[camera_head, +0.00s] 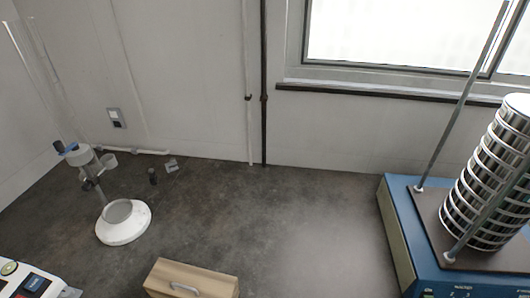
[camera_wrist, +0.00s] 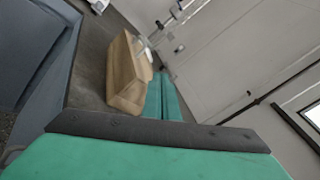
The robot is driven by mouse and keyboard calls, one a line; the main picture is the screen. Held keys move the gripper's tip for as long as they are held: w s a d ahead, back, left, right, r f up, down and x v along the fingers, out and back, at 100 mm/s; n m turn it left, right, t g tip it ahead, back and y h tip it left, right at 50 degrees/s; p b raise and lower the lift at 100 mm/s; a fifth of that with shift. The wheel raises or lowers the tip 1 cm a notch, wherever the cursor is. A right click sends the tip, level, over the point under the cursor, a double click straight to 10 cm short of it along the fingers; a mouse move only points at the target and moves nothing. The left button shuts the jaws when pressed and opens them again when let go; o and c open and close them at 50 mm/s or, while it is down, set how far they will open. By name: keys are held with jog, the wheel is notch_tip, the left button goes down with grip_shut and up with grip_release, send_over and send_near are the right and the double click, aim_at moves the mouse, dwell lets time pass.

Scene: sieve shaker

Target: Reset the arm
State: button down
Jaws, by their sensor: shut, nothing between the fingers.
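My gripper (camera_wrist: 161,76) shows in the wrist view, with its green fingers together and nothing between them. Its green body and a dark bar fill the bottom of that view. The fingers appear in front of the right side of a wooden box (camera_wrist: 127,78); I cannot tell how far apart they are. The arm and gripper are not in the head view.
In the head view, the wooden box (camera_head: 190,281) stands at the bottom edge of the dark bench (camera_head: 290,225). A sieve stack (camera_head: 490,180) stands on a blue shaker (camera_head: 400,235) with upright rods at right. A white-based stand (camera_head: 123,228) is at left. The middle bench is clear.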

jog(key=s+d+f+n+t+h, duration=0.2)
jog(key=s+n+h, duration=0.5)
jog(key=s+n, duration=0.1)
jog(key=s+d+f+n+t+h, duration=0.2)
jog(key=s+f+n+h, duration=0.1)
jog(key=s+n+h, duration=0.4)
jog(key=s+n, duration=0.2)
jog(key=s, duration=0.1)
jog(key=shift+f, duration=0.3)
